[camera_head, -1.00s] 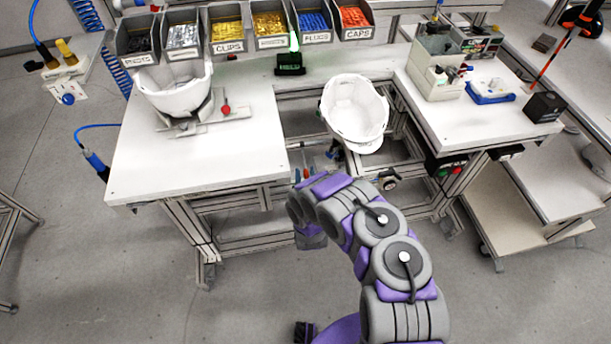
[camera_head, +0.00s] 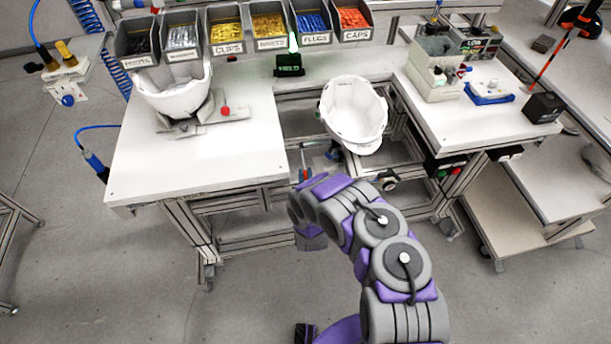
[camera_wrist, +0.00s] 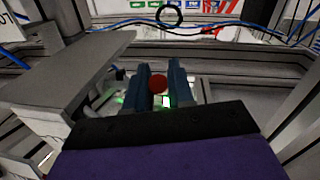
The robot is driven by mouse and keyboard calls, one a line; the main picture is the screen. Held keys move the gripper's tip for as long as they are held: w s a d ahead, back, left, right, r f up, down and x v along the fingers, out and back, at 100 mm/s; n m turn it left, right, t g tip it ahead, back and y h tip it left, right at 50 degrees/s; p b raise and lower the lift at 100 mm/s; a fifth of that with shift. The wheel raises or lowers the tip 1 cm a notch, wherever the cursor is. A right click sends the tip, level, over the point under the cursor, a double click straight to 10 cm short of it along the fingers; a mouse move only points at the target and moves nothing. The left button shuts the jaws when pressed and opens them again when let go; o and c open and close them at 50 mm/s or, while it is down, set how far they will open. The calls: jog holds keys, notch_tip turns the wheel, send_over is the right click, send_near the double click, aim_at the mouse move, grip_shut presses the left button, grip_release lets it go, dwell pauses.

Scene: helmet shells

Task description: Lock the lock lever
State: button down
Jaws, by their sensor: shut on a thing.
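In the wrist view, a red round knob (camera_wrist: 157,84), apparently the end of the lock lever, sits between the two dark blue fingers of my gripper (camera_wrist: 160,82). My gripper is shut on it. The lever's shaft and pivot are hidden. In the head view, my arm reaches toward the gap between the two benches, below the tilted white helmet shell (camera_head: 353,112). My fingers cannot be made out clearly there.
Another white helmet shell (camera_head: 175,92) rests on a holder with a red knob (camera_head: 225,111) on the left bench (camera_head: 190,165). Labelled bins (camera_head: 228,35) line the back. The right bench (camera_head: 465,125) carries containers. Frame rails surround the gap.

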aim_at(306, 173)
jog(key=shift+s+r, duration=0.1)
jog(key=shift+r, duration=0.05)
jog(key=r+g+p, duration=0.1)
jog(key=p, duration=0.1)
jog(key=s+p, duration=0.1)
jog(key=p, duration=0.1)
jog(key=shift+d+r+g+p, duration=0.1)
jog(key=shift+r+g+p, duration=0.25)
jog(key=shift+g, duration=0.05)
jog(key=r+g+p, duration=0.2)
jog(key=p, duration=0.1)
jog(key=shift+s+d+n+h, duration=0.1)
jog(key=shift+s+n+h, duration=0.2)
jog(key=shift+h, duration=0.1)
jog(key=shift+s+d+r+g+h+p, duration=0.1)
jog(key=shift+s+r+g+h+p, duration=0.1)
jog(key=shift+r+g+p, duration=0.65)
jog(key=shift+s+r+g+h+p, duration=0.2)
jog(key=shift+r+g+p, duration=0.3)
jog(key=shift+r+g, duration=0.5)
jog(key=shift+f, duration=0.15)
jog(key=shift+w, duration=0.1)
jog(key=c, duration=1)
grip_release()
jog(key=shift+f, duration=0.1)
jog(key=shift+c, duration=0.2)
